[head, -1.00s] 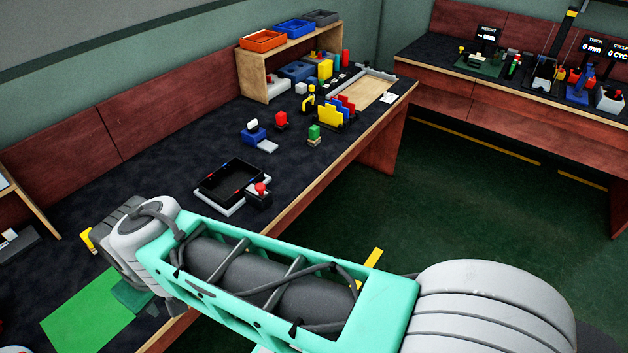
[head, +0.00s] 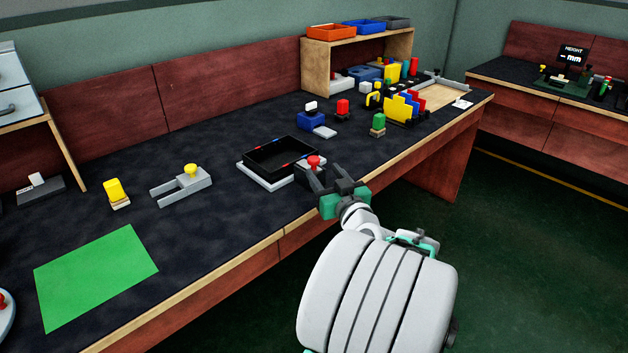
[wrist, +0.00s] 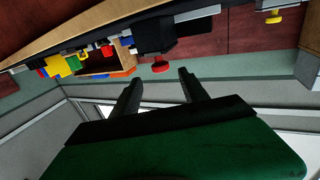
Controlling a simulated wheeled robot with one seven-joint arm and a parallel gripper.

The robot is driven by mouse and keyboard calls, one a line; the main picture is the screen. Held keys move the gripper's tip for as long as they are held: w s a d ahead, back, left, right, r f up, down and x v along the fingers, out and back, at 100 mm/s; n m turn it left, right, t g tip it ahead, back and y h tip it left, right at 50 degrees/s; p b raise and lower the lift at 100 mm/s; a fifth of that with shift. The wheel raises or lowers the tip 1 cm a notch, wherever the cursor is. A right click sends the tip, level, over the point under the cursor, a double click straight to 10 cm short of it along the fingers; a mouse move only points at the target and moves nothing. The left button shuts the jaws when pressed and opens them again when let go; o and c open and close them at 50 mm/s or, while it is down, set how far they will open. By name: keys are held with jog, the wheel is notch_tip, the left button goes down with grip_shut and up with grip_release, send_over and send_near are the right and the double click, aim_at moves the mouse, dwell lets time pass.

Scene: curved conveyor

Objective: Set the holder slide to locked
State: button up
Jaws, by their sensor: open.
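A black tray (head: 268,162) on a white base sits on the bench, with a dark block carrying a red knob (head: 313,161) at its right end. A grey forked fixture (head: 182,187) with a yellow knob (head: 190,170) lies further left. No label or lock mark is readable on either, so I cannot tell which is the holder slide. My gripper (head: 335,178) is at the bench's front edge, just right of the red knob. In the wrist view, which looks upside down, my gripper (wrist: 158,85) is open and empty, with the red knob (wrist: 160,67) beyond the fingertips.
A green mat (head: 95,275) and a yellow-topped block (head: 116,193) lie to the left. A blue block (head: 311,121), a red-topped piece (head: 342,108) and a green piece (head: 378,124) stand behind and to the right. A wooden shelf (head: 318,72) with bins stands at the back.

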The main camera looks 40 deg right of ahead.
aim_at(316, 162)
jog(key=x, duration=0.7)
jog(key=shift+w+r, duration=0.15)
jog(key=shift+w, duration=0.15)
jog(key=shift+c, duration=0.3)
grip_shut()
dwell(0.6)
